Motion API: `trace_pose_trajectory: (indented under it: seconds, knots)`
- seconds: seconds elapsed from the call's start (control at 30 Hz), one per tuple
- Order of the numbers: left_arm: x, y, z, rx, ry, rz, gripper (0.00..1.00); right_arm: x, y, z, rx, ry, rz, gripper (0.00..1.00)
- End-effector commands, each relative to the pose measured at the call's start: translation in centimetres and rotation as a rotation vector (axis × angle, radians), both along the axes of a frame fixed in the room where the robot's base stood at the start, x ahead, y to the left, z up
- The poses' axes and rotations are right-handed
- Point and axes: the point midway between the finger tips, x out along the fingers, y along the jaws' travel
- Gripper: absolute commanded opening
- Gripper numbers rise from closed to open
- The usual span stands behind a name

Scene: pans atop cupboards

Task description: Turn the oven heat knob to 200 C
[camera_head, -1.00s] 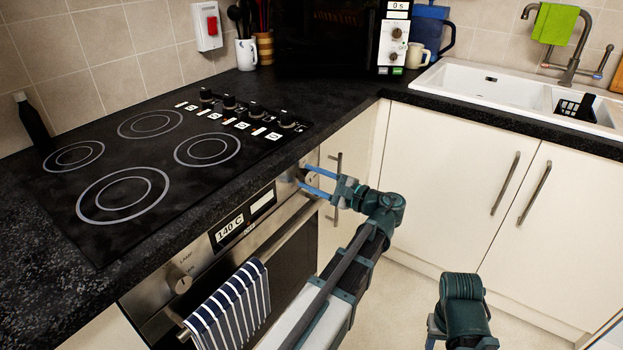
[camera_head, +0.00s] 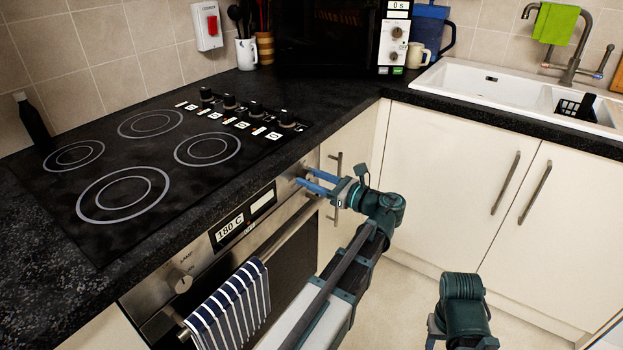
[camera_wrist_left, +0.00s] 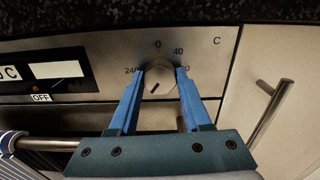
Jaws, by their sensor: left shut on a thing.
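The oven heat knob (camera_wrist_left: 158,84) is a round metal dial on the steel oven panel, with marks such as 0, 40 and 240 around it and a C at the upper right. My left gripper (camera_wrist_left: 160,72) has its blue fingers on both sides of the knob and is shut on it. In the head view the left gripper (camera_head: 303,182) reaches the right end of the oven panel, hiding most of the knob. The oven display (camera_head: 230,228) reads 180 C. My right gripper is not clearly in view; only part of that arm shows at the bottom right.
The black hob (camera_head: 150,165) and worktop overhang the oven panel. A lamp knob (camera_head: 180,281) sits at the panel's left end. A striped towel (camera_head: 232,305) hangs on the oven handle. A cupboard handle (camera_wrist_left: 270,112) stands close to the right of the gripper.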

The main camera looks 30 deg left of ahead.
Motion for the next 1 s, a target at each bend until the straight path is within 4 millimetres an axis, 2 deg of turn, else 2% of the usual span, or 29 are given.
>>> trace_pose_trajectory:
  seconds: [0.4, 0.9, 0.93, 1.0]
  knots:
    - [-0.11, -0.06, -0.15, 0.007, 0.149, 0.001, 0.0, 0.0, 0.0, -0.04, 0.0, 0.0, 0.0, 0.5]
    - [-0.14, -0.06, -0.17, 0.007, 0.164, 0.001, 0.0, 0.0, -0.01, -0.05, 0.0, 0.0, 0.0, 0.5]
    - [-0.14, -0.06, -0.17, 0.007, 0.164, 0.001, 0.5, 0.0, 0.0, -0.05, 0.0, 0.0, 0.0, 0.5]
    - [-0.13, -0.05, -0.15, 0.008, 0.164, 0.001, 0.63, 0.0, -0.01, -0.05, 0.0, 0.0, 0.0, 0.5]
